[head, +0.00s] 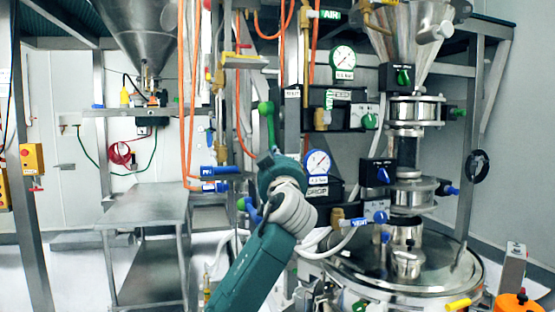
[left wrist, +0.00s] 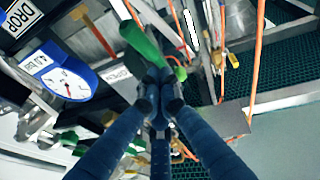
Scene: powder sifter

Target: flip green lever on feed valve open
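A green lever (head: 266,112) stands upright beside a grey post, just above my left arm in the head view. In the left wrist view a large green lever (left wrist: 142,42) lies slanted just beyond my left gripper (left wrist: 160,88). The two blue fingers of that gripper come together at their tips. The tips overlap the lower end of the green lever in the picture; I cannot tell whether they touch it. In the head view my own wrist hides the left fingers. No label reading "feed" is legible. My right gripper is in neither view.
A blue gauge (head: 318,162) and a DROP label (head: 317,192) are right of my wrist; the gauge also shows in the left wrist view (left wrist: 70,84). Orange hoses (head: 184,100) hang to the left. A steel vessel lid (head: 440,272) fills the lower right. A steel table (head: 148,206) stands left.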

